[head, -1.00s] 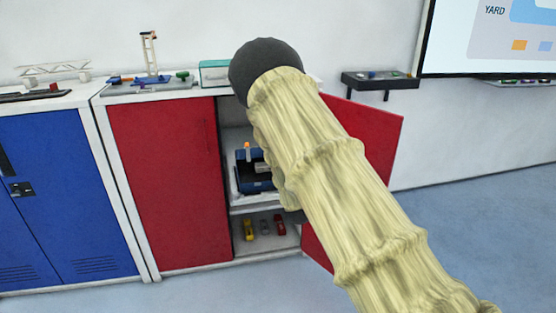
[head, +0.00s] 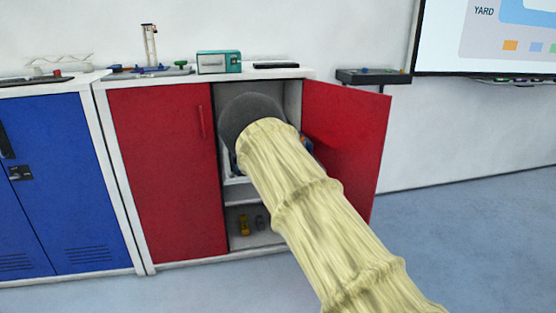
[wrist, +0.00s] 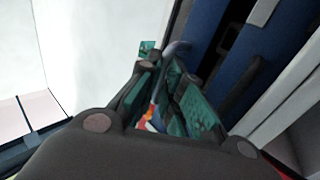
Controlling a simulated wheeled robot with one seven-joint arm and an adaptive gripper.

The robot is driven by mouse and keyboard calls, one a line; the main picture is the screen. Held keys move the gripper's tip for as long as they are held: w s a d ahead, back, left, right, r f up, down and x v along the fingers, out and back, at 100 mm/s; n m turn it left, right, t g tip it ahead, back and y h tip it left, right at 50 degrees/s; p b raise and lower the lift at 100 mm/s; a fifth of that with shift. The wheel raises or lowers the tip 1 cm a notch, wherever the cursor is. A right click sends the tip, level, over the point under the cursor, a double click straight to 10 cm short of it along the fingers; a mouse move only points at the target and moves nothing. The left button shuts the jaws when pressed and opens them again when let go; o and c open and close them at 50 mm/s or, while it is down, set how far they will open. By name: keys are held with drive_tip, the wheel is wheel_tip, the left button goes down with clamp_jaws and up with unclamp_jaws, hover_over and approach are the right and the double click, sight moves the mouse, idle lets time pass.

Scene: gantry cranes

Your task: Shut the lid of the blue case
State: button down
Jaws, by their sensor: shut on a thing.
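The blue case is mostly hidden behind my arm in the head view, inside the open compartment of the red cabinet. A small patch of blue (head: 306,145) shows right of my arm by the open door; I cannot tell what it belongs to. In the wrist view a dark blue panel (wrist: 208,38), likely the case's, lies close on the right. My gripper (wrist: 172,62) has green-padded fingers closed on a narrow blue-grey curved piece (wrist: 176,48), likely part of the lid. Its grip is partly hidden by the fingers. The lid's angle cannot be seen.
The red door (head: 350,140) stands open to the right, near my arm. A teal box (head: 218,63) and crane models stand on the cabinet tops. The floor at right is clear.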

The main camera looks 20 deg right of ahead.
drive_tip(key=shift+d+f, duration=0.1)
idle(0.4)
drive_tip(key=c, duration=1.8)
unclamp_jaws()
drive_tip(key=shift+c, duration=0.2)
drive_tip(key=v, duration=1.2)
drive_tip(key=shift+f, duration=0.1)
